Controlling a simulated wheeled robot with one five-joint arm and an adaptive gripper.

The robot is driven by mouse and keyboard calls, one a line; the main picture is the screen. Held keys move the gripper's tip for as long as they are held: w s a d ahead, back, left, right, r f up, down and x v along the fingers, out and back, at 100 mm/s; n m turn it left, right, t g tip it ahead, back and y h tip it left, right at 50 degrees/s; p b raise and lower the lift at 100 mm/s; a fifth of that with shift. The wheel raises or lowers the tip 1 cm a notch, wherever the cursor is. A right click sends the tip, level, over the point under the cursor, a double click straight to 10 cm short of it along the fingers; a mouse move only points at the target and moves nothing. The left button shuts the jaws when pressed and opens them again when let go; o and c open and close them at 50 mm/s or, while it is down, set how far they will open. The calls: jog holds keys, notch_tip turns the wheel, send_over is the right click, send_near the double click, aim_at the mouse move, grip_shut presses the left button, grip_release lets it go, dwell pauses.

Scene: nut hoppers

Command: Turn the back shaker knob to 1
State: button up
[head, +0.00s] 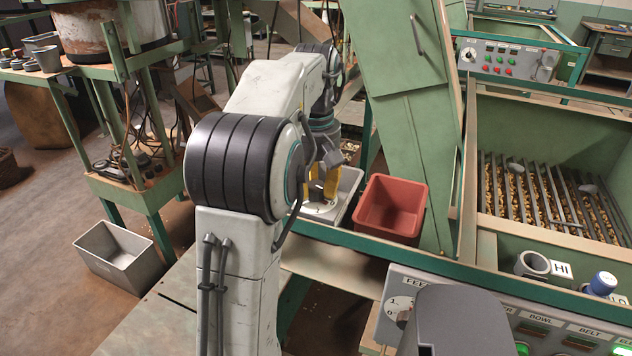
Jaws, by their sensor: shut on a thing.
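Another white dial (399,307), marked with numbers, sits on the front panel under a label starting "FEE". It is partly covered by a grey shape.
A red bin (392,208) stands just right of my gripper. A green chute (405,110) rises behind it. A hopper with a slatted grate (540,200) is at right. A back panel (507,60) carries a dial and buttons. A grey bin (115,252) stands on the left floor.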

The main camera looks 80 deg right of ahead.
aim_at(316, 183)
jog(key=m+p, duration=0.2)
jog(key=m, duration=0.2)
jog(key=shift+d+m+p, duration=0.1)
jog(key=shift+m+p, duration=0.45)
jog(key=shift+m, duration=1.55)
jog(key=o, duration=1.2)
jog(key=shift+d, duration=0.1)
notch_tip(316, 183, up, 12)
